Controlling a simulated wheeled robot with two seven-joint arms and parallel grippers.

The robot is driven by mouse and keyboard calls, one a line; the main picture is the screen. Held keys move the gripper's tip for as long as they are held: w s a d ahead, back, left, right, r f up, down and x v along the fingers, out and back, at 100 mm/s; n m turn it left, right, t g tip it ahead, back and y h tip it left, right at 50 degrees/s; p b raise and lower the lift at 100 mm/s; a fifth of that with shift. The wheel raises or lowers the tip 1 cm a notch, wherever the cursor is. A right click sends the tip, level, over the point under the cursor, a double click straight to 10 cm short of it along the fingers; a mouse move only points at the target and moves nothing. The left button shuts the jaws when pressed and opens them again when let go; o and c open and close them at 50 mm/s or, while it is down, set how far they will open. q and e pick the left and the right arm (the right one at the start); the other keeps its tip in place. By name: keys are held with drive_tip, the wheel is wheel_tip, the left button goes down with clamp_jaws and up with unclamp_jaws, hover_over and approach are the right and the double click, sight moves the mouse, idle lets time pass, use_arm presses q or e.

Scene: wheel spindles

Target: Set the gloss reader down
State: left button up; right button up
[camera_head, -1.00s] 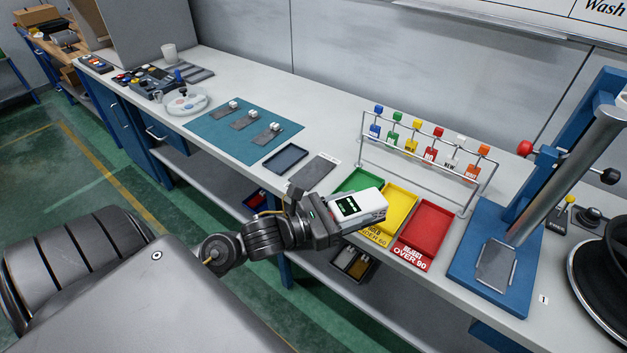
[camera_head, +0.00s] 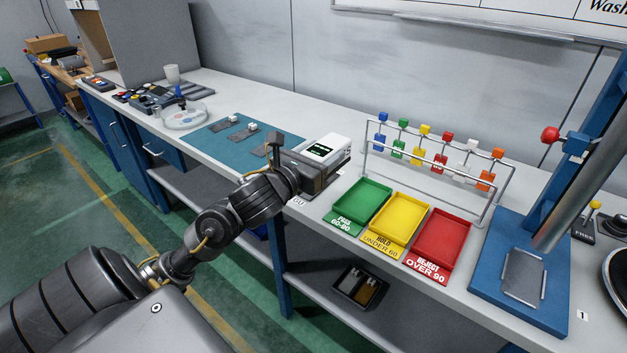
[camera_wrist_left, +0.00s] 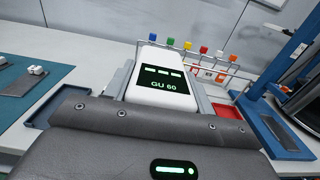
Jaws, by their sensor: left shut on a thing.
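The gloss reader (camera_head: 325,149) is a white box with a dark screen and green marks. In the left wrist view the gloss reader (camera_wrist_left: 162,80) shows "GU 60" on its screen. My left gripper (camera_head: 318,168) is shut on it, with the fingers along its sides, over the bench between the teal mat and the green tray. I cannot tell whether the reader touches the surface below; my gripper hides its underside. My right gripper is not in view.
Green (camera_head: 358,205), yellow (camera_head: 399,226) and red (camera_head: 437,246) trays stand to the right, before a wire rack (camera_head: 430,165) with coloured tags. A teal mat (camera_head: 215,140) with grey plates and small white blocks lies left. A blue stand (camera_head: 515,270) is at far right.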

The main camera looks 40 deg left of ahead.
use_arm(q)
drive_tip(key=w+a+f, duration=0.2)
drive_tip(key=a+f, duration=0.1)
drive_tip(key=w+a+f+p, duration=0.1)
drive_tip(key=w+a+f, duration=0.1)
drive_tip(key=w+a, duration=0.1)
drive_tip(key=w+a+f+p, duration=0.1)
drive_tip(key=w+a+f, duration=0.2)
drive_tip(key=shift+a+f, duration=0.2)
drive_tip(key=shift+f, duration=0.1)
drive_tip(key=shift+w+a+f, duration=0.1)
drive_tip(key=shift+a+f, duration=0.1)
drive_tip(key=shift+f, duration=0.15)
wheel_tip(320, 180, down, 3)
drive_tip(key=shift+a+p, duration=0.1)
drive_tip(key=shift+p, duration=0.75)
drive_tip(key=shift+f, duration=0.1)
drive_tip(key=shift+f, duration=0.1)
drive_tip(key=shift+f+b, duration=0.55)
drive_tip(key=shift+b, duration=0.2)
drive_tip(key=o, duration=1.2)
